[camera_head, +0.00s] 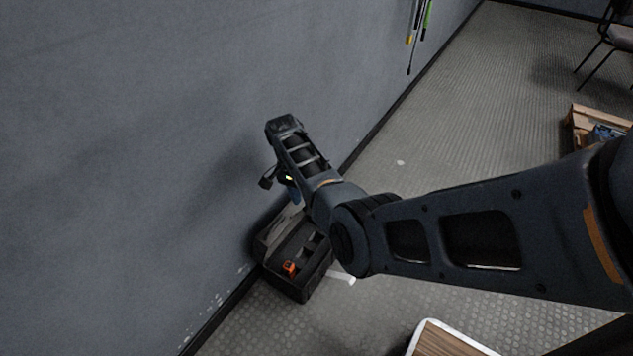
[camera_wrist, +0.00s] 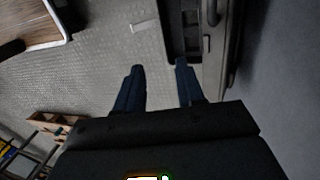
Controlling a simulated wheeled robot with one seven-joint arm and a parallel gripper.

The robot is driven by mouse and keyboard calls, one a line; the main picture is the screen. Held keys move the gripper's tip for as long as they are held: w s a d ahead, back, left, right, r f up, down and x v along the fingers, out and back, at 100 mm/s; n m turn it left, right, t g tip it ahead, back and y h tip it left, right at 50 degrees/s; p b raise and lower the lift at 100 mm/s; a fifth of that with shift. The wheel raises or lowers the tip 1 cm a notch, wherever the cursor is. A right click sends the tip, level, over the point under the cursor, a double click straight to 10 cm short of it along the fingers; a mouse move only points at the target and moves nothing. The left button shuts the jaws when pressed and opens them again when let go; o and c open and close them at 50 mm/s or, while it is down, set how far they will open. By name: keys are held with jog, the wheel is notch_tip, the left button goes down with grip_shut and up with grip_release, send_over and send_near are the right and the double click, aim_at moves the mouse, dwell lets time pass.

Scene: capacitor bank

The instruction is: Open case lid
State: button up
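The dark case (camera_head: 302,288) stands on the floor against the grey wall, with its inside showing and an orange item (camera_head: 289,267) in it. Its lid (camera_head: 276,228) is raised on the wall side, tilted toward the wall; my arm hides part of it. In the wrist view the case (camera_wrist: 178,42) is at the top, with the lid (camera_wrist: 222,62) edge-on to its right. My gripper (camera_wrist: 158,78) is open and empty, its two blue fingers apart. The right finger appears near the case; contact cannot be told. In the head view my arm mostly hides the gripper.
The wall (camera_head: 130,150) is close beside the case. A white strip (camera_head: 341,277) lies on the floor next to it. Open floor (camera_head: 440,120) lies beyond.

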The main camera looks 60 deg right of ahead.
jog(key=shift+s+d+r+p, duration=0.55)
jog(key=shift+s+d+r, duration=0.65)
jog(key=shift+s+d, duration=0.25)
